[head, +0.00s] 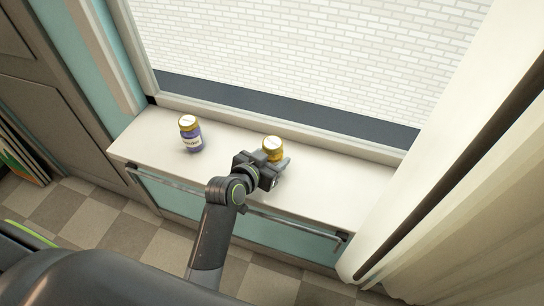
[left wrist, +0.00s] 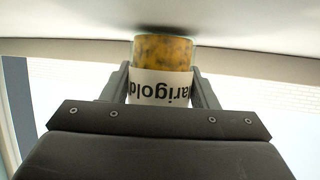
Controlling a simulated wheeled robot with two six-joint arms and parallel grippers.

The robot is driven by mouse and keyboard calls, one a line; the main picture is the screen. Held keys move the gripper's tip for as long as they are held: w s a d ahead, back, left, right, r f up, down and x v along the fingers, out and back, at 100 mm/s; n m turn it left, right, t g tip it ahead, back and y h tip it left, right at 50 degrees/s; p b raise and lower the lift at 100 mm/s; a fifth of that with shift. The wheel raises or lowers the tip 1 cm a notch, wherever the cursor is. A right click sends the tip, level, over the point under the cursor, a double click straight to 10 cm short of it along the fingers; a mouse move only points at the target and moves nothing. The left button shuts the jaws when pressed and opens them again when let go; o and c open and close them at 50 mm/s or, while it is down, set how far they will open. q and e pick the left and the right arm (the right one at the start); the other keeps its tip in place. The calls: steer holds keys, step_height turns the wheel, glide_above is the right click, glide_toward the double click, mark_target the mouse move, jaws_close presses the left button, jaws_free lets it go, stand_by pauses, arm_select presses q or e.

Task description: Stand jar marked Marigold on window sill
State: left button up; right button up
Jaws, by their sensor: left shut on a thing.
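The Marigold jar (head: 272,146) has a gold lid and yellow-orange contents, and it is upright at the right part of the white window sill (head: 226,146). In the left wrist view the jar (left wrist: 163,52) appears upside down, its white label reading "arigold". Its base looks at or very near the sill; I cannot tell whether it touches. My left gripper (head: 268,168) is shut on the jar from the front, and its fingers flank the jar in the left wrist view (left wrist: 162,88). My right gripper is not in view.
A second jar (head: 191,135), purple with a gold lid and a label, stands on the sill to the left. A towel rail (head: 180,187) runs along the sill's front. A cream curtain (head: 440,150) hangs at the right. The sill between the jars is clear.

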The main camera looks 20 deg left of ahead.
arm_select(q)
steer(key=shift+f, duration=0.1)
steer(key=o, duration=1.2)
steer(key=shift+c, duration=0.2)
steer(key=b+v, duration=0.1)
steer(key=v, duration=0.9)
steer(key=shift+s+a+r+b, duration=0.1)
steer(key=shift+s+r+b, duration=0.15)
steer(key=shift+b, duration=0.15)
steer(key=shift+v, duration=0.75)
steer(key=shift+r, duration=0.1)
